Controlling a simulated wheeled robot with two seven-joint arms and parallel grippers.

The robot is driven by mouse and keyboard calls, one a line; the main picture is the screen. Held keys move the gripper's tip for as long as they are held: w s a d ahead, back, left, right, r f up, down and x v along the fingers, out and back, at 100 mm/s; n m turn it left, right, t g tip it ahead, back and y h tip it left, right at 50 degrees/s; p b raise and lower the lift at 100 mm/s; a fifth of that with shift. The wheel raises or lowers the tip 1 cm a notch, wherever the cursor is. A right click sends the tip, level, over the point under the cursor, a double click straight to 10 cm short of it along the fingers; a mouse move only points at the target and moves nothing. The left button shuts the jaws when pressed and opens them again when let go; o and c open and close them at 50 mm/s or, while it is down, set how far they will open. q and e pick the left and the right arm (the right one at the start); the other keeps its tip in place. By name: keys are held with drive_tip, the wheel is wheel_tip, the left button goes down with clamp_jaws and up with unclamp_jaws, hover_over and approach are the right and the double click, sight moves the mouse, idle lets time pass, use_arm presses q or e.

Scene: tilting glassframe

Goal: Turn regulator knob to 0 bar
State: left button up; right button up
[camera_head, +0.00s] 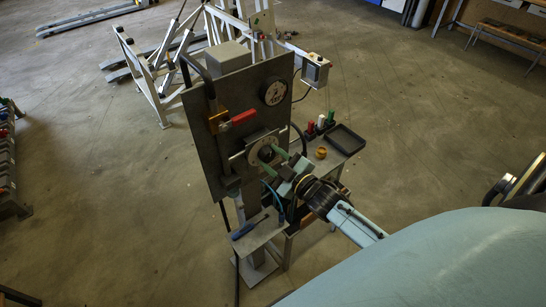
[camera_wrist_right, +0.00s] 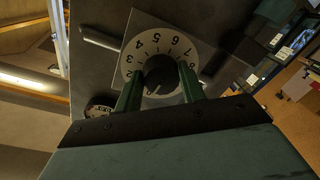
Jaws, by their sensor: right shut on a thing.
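The regulator knob (camera_wrist_right: 159,70) is dark and round, at the centre of a pale numbered dial plate (camera_wrist_right: 143,30) on the grey panel. My right gripper (camera_wrist_right: 160,82) is shut on the knob, one green finger on each side. In the head view the right gripper (camera_head: 270,157) reaches the dial (camera_head: 258,146) from the lower right and partly hides the knob. My left gripper is not in view.
The upright panel (camera_head: 205,150) carries a round gauge (camera_head: 273,92) and a red-handled valve (camera_head: 244,117). A small table beside it holds a black tray (camera_head: 346,139), an orange ring-like part (camera_head: 321,153) and several coloured items (camera_head: 320,123).

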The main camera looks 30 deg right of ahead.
drive_tip(key=shift+n, duration=0.7)
drive_tip(key=o, duration=1)
drive_tip(key=shift+c, duration=0.2)
drive_tip(key=s+d+b, duration=0.1)
drive_tip(key=s, duration=1.2)
drive_tip(key=shift+s+d+r, duration=0.15)
drive_tip(key=shift+d+r, duration=0.1)
drive_tip(key=shift+d, duration=0.15)
